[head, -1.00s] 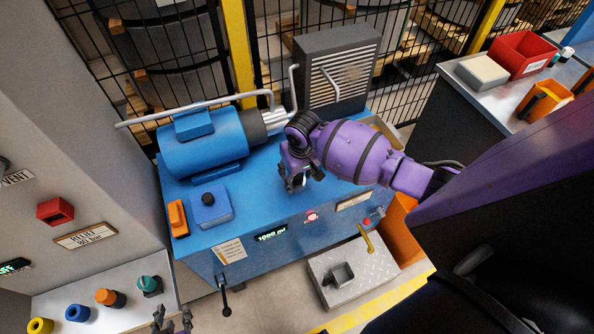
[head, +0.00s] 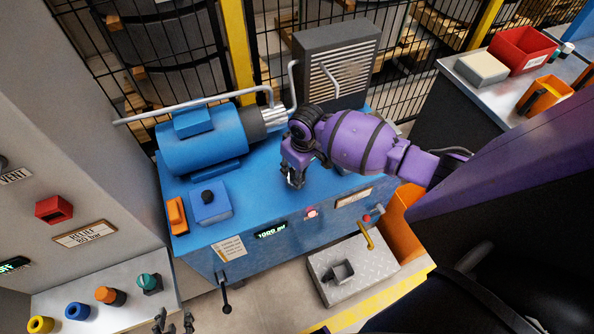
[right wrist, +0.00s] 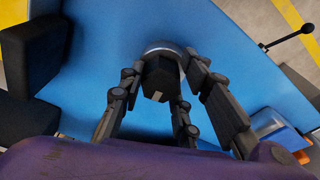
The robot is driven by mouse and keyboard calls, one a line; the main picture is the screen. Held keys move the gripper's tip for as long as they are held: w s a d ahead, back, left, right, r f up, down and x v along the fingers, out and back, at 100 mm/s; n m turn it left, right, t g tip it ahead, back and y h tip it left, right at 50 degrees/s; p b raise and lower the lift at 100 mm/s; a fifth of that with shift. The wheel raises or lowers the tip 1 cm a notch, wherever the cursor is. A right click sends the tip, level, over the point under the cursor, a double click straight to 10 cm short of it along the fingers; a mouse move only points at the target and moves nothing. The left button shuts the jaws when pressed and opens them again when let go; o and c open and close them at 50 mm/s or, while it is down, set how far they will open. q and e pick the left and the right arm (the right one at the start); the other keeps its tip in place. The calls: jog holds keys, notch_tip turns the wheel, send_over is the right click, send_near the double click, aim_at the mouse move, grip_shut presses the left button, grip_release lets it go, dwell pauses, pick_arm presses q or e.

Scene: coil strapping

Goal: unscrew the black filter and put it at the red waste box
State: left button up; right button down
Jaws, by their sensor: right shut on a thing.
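The black filter (right wrist: 158,76) shows in the right wrist view as a dark faceted cap with a pale ring behind it, over the blue power unit top. My right gripper (right wrist: 162,98) has its fingers around it and is shut on it. In the head view my right gripper (head: 293,178) points down at the blue unit (head: 255,205) and hides the filter. The red waste box (head: 522,51) stands on the bench at the upper right, well away from the gripper. My left gripper (head: 174,322) shows only its fingertips at the bottom edge, apart and with nothing seen between them.
A blue motor (head: 200,140) and a grey louvred cooler (head: 335,65) stand behind my right gripper, with silver pipes between. A pale box (head: 481,69) and an orange bin (head: 545,97) share the bench (head: 470,98). A tread-plate step (head: 345,268) lies in front.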

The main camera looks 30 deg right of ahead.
jog(key=n, duration=0.3)
jog(key=shift+d+f+n, duration=0.1)
jog(key=shift+n, duration=0.3)
